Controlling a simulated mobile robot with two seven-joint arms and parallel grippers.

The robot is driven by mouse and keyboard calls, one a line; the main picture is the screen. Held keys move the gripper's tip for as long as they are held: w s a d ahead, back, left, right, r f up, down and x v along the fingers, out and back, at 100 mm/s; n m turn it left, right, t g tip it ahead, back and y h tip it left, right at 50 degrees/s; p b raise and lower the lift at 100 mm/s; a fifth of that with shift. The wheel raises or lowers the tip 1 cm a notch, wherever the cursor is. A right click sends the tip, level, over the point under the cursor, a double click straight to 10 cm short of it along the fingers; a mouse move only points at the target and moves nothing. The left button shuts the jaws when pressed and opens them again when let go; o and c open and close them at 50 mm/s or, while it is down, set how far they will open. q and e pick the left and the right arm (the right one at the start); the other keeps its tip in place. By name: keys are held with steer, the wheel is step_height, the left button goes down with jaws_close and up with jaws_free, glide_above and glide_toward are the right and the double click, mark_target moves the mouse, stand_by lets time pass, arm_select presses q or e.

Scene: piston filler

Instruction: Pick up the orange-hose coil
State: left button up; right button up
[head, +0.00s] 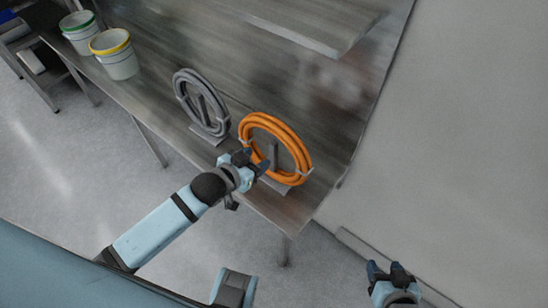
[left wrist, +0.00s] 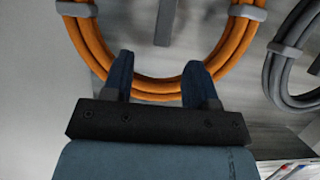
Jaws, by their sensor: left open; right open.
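The orange-hose coil (head: 295,145) stands upright on a stand near the front right corner of the metal table. It is bundled with grey clips. My left gripper (head: 257,161) is open at the coil's lower left side. In the left wrist view, the orange-hose coil (left wrist: 155,88) crosses behind and between the two open fingers of my left gripper (left wrist: 160,75). I cannot tell whether the fingers touch the hose. My right gripper (head: 390,268) is open and empty, low at the right, away from the table.
A grey hose coil (head: 181,92) stands on its own stand left of the orange one; it also shows in the left wrist view (left wrist: 275,75). A green-rimmed bucket (head: 80,38) and a yellow-rimmed bucket (head: 120,65) stand at the table's far left. A shelf (head: 300,22) overhangs the table's back.

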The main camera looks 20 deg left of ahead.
mark_target(271, 148)
arm_select(q)
steer(key=x, duration=0.9)
steer(key=shift+w+a+b, duration=0.15)
steer(key=shift+b, duration=0.2)
steer(key=shift+c, duration=0.4)
jaws_close()
